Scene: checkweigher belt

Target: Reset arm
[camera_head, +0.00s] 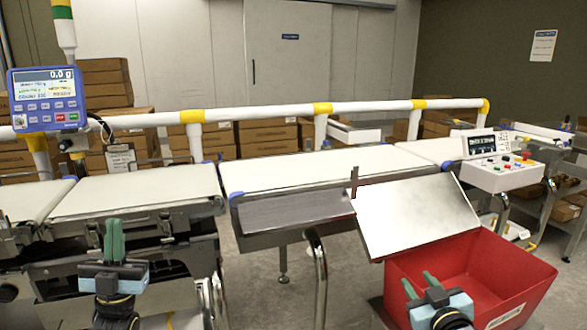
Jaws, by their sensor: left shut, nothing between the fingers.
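My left gripper (115,222) is at the lower left, in front of the left belt section. Its green fingers are together, pointing up, with nothing between them. My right gripper (416,277) is at the lower right, in front of the red bin (480,283). Its green fingers stand apart with nothing seen between them. Both grippers are low in the picture and clear of the belts.
The checkweigher belt (290,172) runs across the middle, with a white and yellow rail behind. A tilted metal plate (415,215) stands above the red bin. A blue display (46,98) reads 0.0 g. A control box (500,172) is at right. Brown cartons (105,85) are stacked behind.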

